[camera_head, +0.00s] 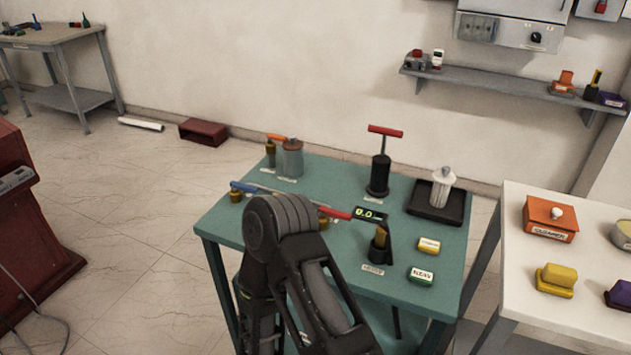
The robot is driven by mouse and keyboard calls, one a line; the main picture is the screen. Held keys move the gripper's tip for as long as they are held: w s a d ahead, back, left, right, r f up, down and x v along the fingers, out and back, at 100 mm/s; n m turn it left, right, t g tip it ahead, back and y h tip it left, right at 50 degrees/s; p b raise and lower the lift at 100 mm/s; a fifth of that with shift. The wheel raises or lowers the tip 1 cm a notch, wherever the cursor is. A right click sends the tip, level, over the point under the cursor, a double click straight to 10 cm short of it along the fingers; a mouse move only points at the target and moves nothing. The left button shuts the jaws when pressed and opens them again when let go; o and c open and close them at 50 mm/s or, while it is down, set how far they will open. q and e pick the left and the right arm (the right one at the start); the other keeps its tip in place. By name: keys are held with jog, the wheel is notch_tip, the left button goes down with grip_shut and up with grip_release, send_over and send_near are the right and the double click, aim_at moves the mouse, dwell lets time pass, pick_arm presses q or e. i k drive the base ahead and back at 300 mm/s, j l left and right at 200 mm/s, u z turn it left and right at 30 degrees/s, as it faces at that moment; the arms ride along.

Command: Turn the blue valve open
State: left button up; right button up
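The blue valve lever (244,187) is a short blue handle at the left end of the teal table, just above a small brass valve body (236,196). The lever lies roughly along the line of a thin grey rod to its right. One of my dark arms (325,295) rises from the bottom middle; its large rounded joint stands in front of the table, right of and below the blue valve. I cannot tell which arm it is. No gripper fingertips show clearly, and the arm hides part of the table's near side.
The teal table (436,253) also holds an orange-handled brass valve (270,152), a grey canister (291,160), a red-handled pump (380,165), a red bar (334,213), a small display (370,214) and a black tray (436,207). A white table (560,312) stands close right.

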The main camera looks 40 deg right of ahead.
aim_at(234, 184)
jog(key=z, duration=1.15)
jog(key=i+j, duration=0.1)
jog(key=j, duration=0.3)
jog(key=i+j, duration=0.1)
jog(key=j, duration=0.7)
jog(key=i+j, duration=0.15)
jog(key=j, duration=0.25)
jog(key=i+j, duration=0.1)
jog(key=j, duration=0.35)
jog(key=z, duration=1.8)
